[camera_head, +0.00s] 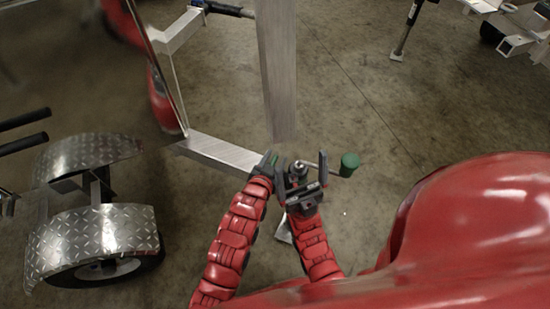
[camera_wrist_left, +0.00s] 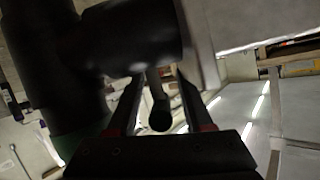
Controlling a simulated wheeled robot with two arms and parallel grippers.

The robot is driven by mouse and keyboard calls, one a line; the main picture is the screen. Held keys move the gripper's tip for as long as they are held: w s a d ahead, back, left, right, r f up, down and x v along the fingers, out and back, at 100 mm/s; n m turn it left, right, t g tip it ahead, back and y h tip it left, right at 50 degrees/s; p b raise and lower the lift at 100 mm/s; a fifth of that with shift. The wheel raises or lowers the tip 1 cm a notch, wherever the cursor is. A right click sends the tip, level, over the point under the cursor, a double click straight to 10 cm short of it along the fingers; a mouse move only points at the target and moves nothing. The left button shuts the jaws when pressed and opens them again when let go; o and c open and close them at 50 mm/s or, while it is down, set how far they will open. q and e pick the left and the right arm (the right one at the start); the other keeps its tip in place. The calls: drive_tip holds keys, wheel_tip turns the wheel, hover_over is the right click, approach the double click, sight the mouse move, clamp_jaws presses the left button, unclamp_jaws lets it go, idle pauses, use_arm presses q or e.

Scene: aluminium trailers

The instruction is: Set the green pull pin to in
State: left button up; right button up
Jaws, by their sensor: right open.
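A dark green cylindrical grip (camera_head: 350,163) sticks out right of the jack on a thin metal arm. An aluminium frame bar (camera_head: 220,152) runs in from the left. A wheel with diamond-plate fenders (camera_head: 95,235) stands at left.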

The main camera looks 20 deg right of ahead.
use_arm(q)
drive_tip(key=p+v, duration=0.3)
drive_tip(key=v, duration=1.4)
drive_tip(key=shift+a, duration=0.2)
drive_tip(key=shift+r, duration=0.15)
